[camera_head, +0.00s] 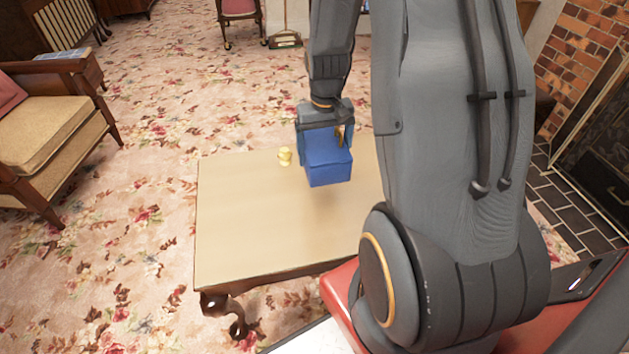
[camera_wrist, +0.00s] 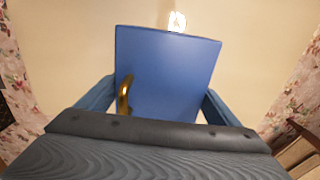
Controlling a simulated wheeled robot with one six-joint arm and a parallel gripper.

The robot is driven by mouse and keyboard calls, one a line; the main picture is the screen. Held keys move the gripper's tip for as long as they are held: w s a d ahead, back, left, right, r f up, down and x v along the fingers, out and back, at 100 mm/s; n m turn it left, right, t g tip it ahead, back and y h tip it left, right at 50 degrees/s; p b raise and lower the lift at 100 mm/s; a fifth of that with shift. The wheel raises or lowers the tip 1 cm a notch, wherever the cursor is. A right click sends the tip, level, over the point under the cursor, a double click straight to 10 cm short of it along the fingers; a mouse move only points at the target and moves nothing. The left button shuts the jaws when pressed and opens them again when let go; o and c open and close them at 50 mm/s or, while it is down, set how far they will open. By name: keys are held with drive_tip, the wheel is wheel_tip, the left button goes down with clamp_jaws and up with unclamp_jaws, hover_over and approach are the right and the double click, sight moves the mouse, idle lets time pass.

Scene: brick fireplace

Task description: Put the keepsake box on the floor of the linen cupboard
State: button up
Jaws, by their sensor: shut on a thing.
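The keepsake box is a blue box (camera_head: 328,163) with a gold handle or clasp on one side. My gripper (camera_head: 325,140) is shut on it from above, over the far part of the low table. A shadow lies on the tabletop below the box, and the box looks lifted a little off it. In the wrist view the box (camera_wrist: 165,70) sits between my two blue fingers (camera_wrist: 155,105), with the gold part at its left. The linen cupboard cannot be made out in either view.
An armchair (camera_head: 50,130) stands at left. A brick fireplace (camera_head: 580,50) is at right. Flowered carpet (camera_head: 150,130) lies open left of the table.

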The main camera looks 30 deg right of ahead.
drive_tip(key=shift+f+b, duration=0.65)
drive_tip(key=shift+f, duration=4.15)
drive_tip(key=shift+f, duration=0.15)
drive_tip(key=o, duration=1.2)
wheel_tip(320, 180, up, 12)
drive_tip(key=shift+r+p, duration=0.1)
drive_tip(key=shift+p, duration=0.75)
drive_tip(key=s+a+r+n, duration=0.2)
drive_tip(key=s+a+r, duration=0.6)
drive_tip(key=a, duration=0.2)
drive_tip(key=s+a+r+n, duration=0.2)
drive_tip(key=s+a+r, duration=0.6)
drive_tip(key=a, duration=0.2)
drive_tip(key=shift+s+a+n+y, duration=0.3)
